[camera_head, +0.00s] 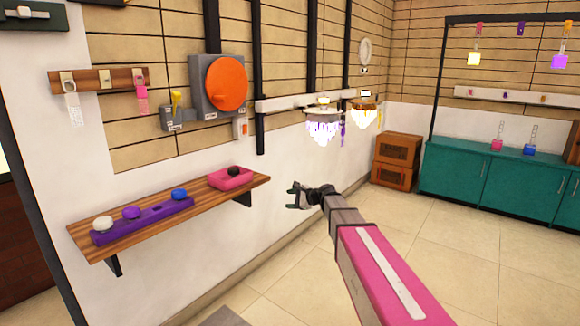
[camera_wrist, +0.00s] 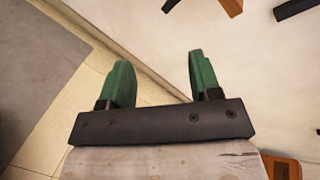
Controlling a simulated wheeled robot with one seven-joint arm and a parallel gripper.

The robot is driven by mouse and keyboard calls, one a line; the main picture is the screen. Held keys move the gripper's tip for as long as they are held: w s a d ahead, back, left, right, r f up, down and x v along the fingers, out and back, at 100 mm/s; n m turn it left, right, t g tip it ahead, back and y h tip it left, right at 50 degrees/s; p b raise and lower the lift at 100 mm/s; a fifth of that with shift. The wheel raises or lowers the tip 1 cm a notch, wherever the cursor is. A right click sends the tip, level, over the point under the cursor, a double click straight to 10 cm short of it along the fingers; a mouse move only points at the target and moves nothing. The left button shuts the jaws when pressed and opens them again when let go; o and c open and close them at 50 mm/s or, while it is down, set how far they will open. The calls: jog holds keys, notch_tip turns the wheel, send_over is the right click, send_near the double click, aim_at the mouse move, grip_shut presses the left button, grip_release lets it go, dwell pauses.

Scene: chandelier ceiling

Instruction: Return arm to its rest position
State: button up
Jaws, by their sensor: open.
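My gripper (camera_head: 293,197) is at the end of my outstretched pink and grey arm, right of the wooden wall shelf and apart from it. In the wrist view its two green fingers (camera_wrist: 160,80) stand wide apart with nothing between them. Beyond the fingers, the wrist view shows pale wall and tiled floor. My arm reaches from the lower right of the head view toward the middle, over open floor.
The wooden shelf (camera_head: 252,184) on the left wall holds a purple base (camera_head: 145,222) with several knobs and a pink box (camera_head: 231,178). Lit chandeliers (camera_head: 323,127) hang behind my gripper. Teal cabinets (camera_head: 455,172) and a wooden cabinet (camera_head: 396,160) stand at the back. Floor on the right is clear.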

jog(key=s+d+f+n+g+h, duration=0.2)
jog(key=s+d+f+n+h, duration=0.2)
jog(key=s, duration=0.6)
jog(key=s+d+f+n+g+h, duration=0.2)
jog(key=s+d+f+n+h, duration=0.2)
jog(key=s+d+f, duration=0.4)
jog(key=s+d+f+n+g+h, duration=0.2)
jog(key=s+d+f+n+h, duration=0.2)
jog(key=s, duration=0.8)
notch_tip(320, 180, down, 2)
jog(key=shift+s+d+f+n, duration=0.1)
jog(key=shift+s+d+n, duration=0.2)
jog(key=shift+d+n, duration=0.8)
jog(key=shift+d, duration=0.15)
